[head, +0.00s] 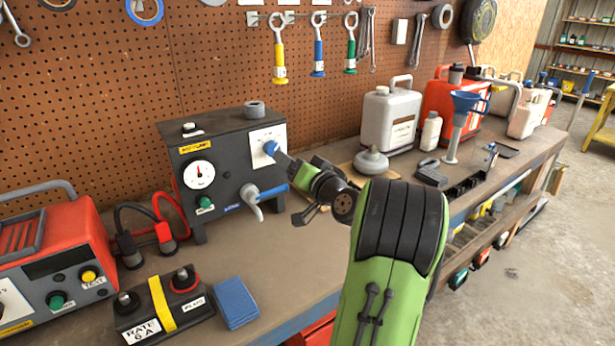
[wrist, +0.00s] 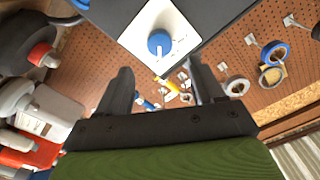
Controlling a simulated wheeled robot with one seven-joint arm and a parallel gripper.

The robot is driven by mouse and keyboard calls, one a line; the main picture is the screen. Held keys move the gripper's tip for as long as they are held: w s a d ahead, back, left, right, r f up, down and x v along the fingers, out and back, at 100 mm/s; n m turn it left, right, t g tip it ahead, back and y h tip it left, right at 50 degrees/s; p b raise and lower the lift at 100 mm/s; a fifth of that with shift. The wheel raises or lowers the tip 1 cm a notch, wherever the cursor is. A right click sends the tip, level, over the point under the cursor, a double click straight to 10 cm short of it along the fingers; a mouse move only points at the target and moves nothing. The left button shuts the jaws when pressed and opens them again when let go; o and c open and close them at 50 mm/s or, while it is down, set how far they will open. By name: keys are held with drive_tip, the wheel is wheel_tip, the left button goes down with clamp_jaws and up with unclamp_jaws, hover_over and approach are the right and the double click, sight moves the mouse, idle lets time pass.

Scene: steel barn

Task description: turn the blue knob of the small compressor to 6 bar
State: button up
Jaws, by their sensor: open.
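The small compressor (head: 220,150) is a dark grey box on the bench against the pegboard. Its blue knob (head: 271,147) sits on a white dial plate (head: 262,136) on the right-hand side. In the wrist view the blue knob (wrist: 159,41) and its plate (wrist: 178,25) are at top centre; the scale is too small to read. A round white gauge (head: 199,175) is on the front, its needle roughly upright. My gripper (wrist: 160,68) is open and empty, its fingertips either side of and short of the knob. In the head view my gripper (head: 288,164) is close to the knob, partly hidden by my wrist.
A red charger (head: 52,262) stands left, a blue pad (head: 235,302) in front. Canisters, including a grey one (head: 391,120), stand right. Tools hang behind.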

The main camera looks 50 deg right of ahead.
drive_tip(key=v, duration=0.7)
drive_tip(key=shift+s+b, duration=0.2)
drive_tip(key=shift+b, duration=0.15)
